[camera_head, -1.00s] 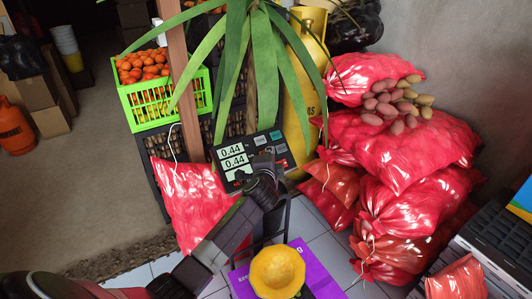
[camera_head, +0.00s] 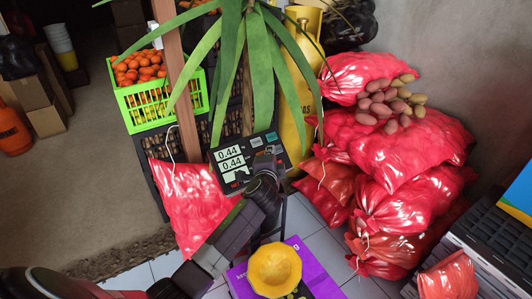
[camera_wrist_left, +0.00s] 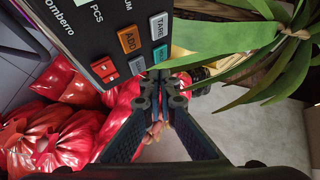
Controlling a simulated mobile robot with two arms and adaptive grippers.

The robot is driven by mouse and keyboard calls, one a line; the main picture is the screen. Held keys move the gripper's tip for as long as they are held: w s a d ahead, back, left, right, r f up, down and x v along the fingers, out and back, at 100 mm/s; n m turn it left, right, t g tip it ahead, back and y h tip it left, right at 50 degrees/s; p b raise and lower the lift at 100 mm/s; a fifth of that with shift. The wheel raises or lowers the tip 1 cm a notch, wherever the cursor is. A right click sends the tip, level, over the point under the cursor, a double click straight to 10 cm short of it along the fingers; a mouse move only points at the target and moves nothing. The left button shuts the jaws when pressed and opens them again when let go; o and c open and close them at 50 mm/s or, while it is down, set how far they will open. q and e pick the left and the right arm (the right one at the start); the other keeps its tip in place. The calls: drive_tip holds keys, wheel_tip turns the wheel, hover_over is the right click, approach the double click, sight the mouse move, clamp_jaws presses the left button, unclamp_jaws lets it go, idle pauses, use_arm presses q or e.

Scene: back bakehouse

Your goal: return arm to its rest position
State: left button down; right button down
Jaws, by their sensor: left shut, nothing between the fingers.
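My left gripper (camera_head: 268,160) is at the end of the dark arm that comes in from the lower left. My right gripper is in neither view.
A yellow squash-like thing (camera_head: 274,268) sits on a purple surface (camera_head: 320,279) below the arm. Red net sacks (camera_head: 410,150) are piled at the right. A plant (camera_head: 262,60) hangs over the display. A green crate (camera_head: 152,112) of orange fruit stands behind, left. Open floor (camera_head: 90,185) lies left.

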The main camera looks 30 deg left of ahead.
use_arm(q)
drive_tip(key=s+d+f+n+g+h, duration=0.1)
drive_tip(key=s+d+f+g, duration=0.1)
drive_tip(key=s+f, duration=0.8)
drive_tip(key=s+d+f+n+g+h, duration=0.15)
drive_tip(key=s+f, duration=0.35)
drive_tip(key=f, duration=1.1)
drive_tip(key=s+d+f+n+g+h, duration=0.1)
drive_tip(key=s+d+f+g+h, duration=0.15)
drive_tip(key=s+f, duration=0.75)
drive_tip(key=s+d+f+n+g, duration=0.1)
drive_tip(key=s+f, duration=0.5)
drive_tip(key=s, duration=0.6)
drive_tip(key=s+d+f+n+g, duration=0.2)
drive_tip(key=s+f, duration=0.5)
drive_tip(key=s, duration=0.6)
drive_tip(key=s+d+f+n+g+h, duration=0.1)
drive_tip(key=s+f+g, duration=0.3)
drive_tip(key=s, duration=0.9)
wheel_tip(320, 180, down, 3)
drive_tip(key=shift+s+d+f+n, duration=0.25)
drive_tip(key=shift+d+n, duration=0.2)
drive_tip(key=shift+n, duration=0.2)
